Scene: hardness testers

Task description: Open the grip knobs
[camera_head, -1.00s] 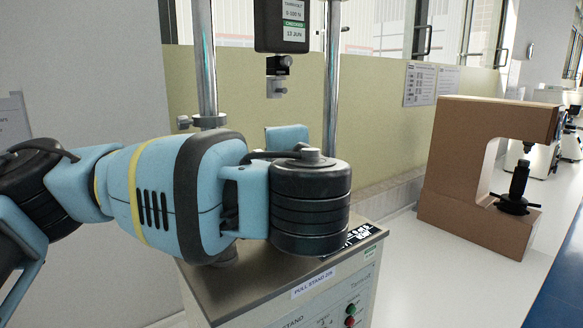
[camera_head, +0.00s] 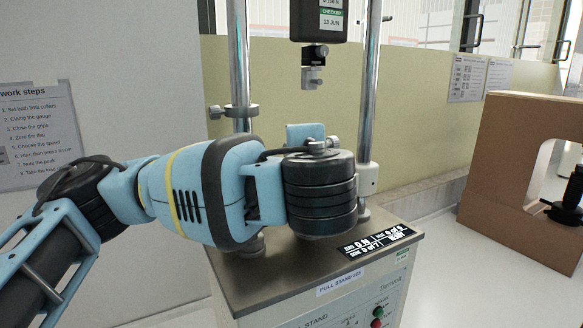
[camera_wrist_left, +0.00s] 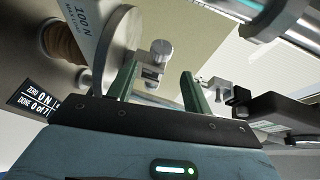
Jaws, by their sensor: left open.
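The upper grip (camera_head: 313,77), a small metal clamp with a side knob, hangs under the dark force gauge (camera_head: 318,20) in the head view. It also shows in the left wrist view (camera_wrist_left: 218,90), right of the fingers. The lower grip (camera_wrist_left: 154,66) with its silver knob (camera_wrist_left: 161,47) shows between the green fingers of my left gripper (camera_wrist_left: 160,70). The fingers are apart; I cannot tell whether they touch it. In the head view my own wrist hides the fingers and most of the lower grip. My right gripper is not in view.
Two steel columns (camera_head: 369,95) with collars flank the grips on the pull stand (camera_head: 330,264). A small display (camera_head: 376,240) lies on its top. A brown C-shaped frame (camera_head: 500,165) stands right. A work-steps sheet (camera_head: 38,130) hangs on the left wall.

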